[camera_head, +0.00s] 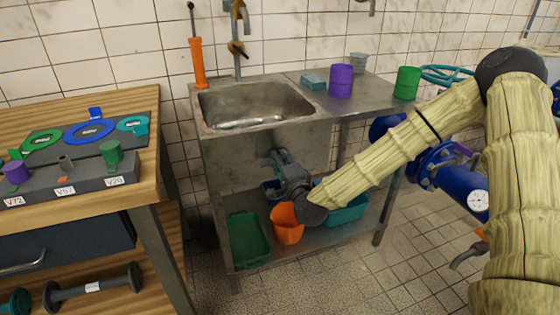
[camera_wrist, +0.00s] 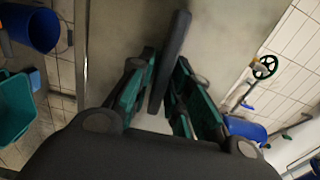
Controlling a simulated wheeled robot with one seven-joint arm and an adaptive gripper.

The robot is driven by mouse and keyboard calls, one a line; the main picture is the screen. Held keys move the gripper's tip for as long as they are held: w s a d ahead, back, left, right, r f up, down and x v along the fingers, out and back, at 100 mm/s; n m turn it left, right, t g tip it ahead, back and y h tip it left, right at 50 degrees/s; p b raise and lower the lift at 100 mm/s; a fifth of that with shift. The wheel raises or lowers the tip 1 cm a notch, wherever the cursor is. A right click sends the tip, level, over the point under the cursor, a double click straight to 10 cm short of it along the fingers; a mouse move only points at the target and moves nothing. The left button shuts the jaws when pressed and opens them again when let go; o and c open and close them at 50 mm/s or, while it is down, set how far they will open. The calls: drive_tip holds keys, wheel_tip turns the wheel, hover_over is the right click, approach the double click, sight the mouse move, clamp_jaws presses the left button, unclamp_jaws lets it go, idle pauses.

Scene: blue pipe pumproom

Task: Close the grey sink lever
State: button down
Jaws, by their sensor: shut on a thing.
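The grey lever (camera_wrist: 172,55) is a long dark bar in the wrist view, running between my two fingers in front of the sink's metal front. My gripper (camera_wrist: 165,68) is shut on it, with green-lined fingers on either side of the bar. In the head view my gripper (camera_head: 279,164) reaches from the right to the front panel of the steel sink (camera_head: 250,150), below the basin. There the gripper and arm hide most of the lever, so its exact angle is hard to tell.
An orange bucket (camera_head: 287,224), a green tray (camera_head: 247,240) and a teal bin (camera_head: 346,211) sit on the lower shelf, close below my gripper. A wooden workbench (camera_head: 150,190) stands left. Blue pipes with a gauge (camera_head: 477,201) are at the right. Tiled floor (camera_head: 345,275) in front is clear.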

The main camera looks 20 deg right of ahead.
drive_tip(key=c, duration=1.5)
unclamp_jaws()
drive_tip(key=shift+s, duration=0.2)
drive_tip(key=s, duration=1.1)
drive_tip(key=shift+s+d, duration=0.25)
drive_tip(key=shift+s, duration=0.1)
